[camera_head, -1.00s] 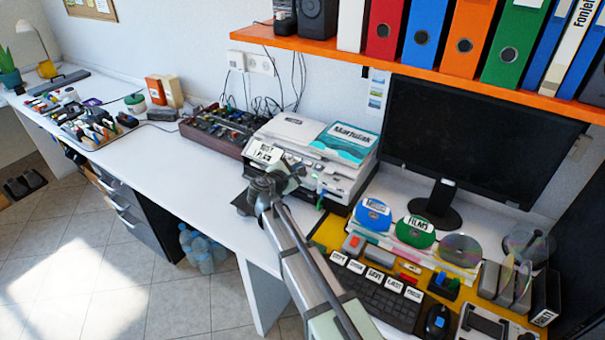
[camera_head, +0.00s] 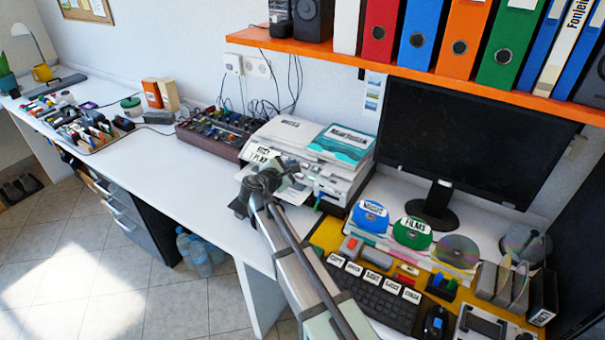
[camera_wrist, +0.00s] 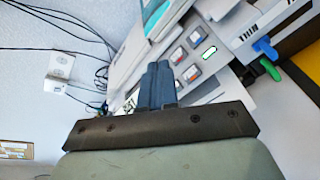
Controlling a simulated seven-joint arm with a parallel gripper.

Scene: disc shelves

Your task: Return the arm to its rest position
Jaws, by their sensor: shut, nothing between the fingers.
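My gripper (camera_wrist: 157,84) shows in the wrist view with its two dark fingers together and nothing between them. In the head view my arm reaches up from the bottom edge, and its end is in front of the grey-white printer (camera_head: 338,184) and partly hides its left front. The fingertips cannot be made out in the head view. In the wrist view the printer (camera_wrist: 222,72) lies beyond the fingers; I cannot tell the distance.
An orange shelf (camera_head: 420,72) with binders hangs above a dark monitor (camera_head: 470,140). A keyboard (camera_head: 372,296), discs and a yellow mat lie right of my arm. A mixer-like box (camera_head: 222,135) stands left of the printer. The white desk (camera_head: 160,165) is clear at centre left.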

